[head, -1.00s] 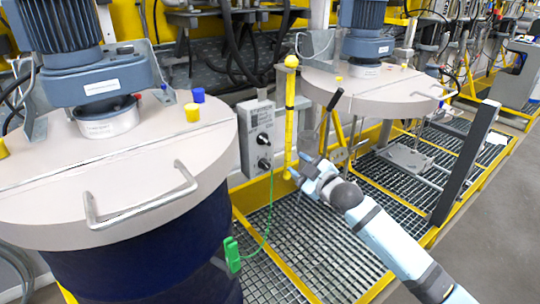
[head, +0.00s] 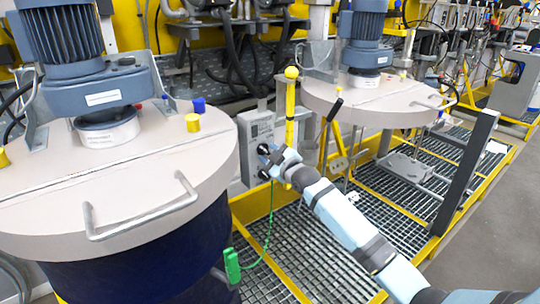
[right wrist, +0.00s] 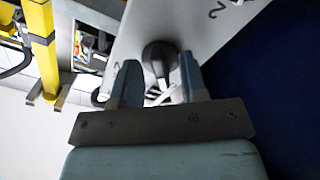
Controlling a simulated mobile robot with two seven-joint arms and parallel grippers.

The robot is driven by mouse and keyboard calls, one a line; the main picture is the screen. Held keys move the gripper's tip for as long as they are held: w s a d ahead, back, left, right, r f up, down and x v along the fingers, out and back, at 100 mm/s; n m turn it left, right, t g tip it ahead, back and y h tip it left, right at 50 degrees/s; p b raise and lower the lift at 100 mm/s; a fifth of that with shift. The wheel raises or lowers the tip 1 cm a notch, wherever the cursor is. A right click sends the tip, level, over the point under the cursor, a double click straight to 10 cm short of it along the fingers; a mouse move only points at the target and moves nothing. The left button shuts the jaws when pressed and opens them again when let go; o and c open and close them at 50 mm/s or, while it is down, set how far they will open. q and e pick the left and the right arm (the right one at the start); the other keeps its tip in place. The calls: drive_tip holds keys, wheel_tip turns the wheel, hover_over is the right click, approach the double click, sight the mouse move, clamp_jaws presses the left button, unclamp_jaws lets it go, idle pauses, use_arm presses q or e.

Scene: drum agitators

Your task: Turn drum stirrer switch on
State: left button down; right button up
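The grey switch box (head: 256,128) stands between the two drums in the head view. In the right wrist view the right gripper (right wrist: 158,82) is open, with one finger on each side of a black rotary knob (right wrist: 160,55). The knob sits on the grey box face (right wrist: 215,32), which bears a "2" mark. I cannot tell whether the fingers touch the knob. My left gripper is not in view.
A large drum with a pale lid (head: 120,165) and blue motor stands at left. A second lidded drum (head: 365,100) is behind at right. A yellow post (head: 290,110) stands beside the box. A green clip (head: 232,265) hangs on a cable above the grating.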

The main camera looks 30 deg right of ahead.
clamp_jaws()
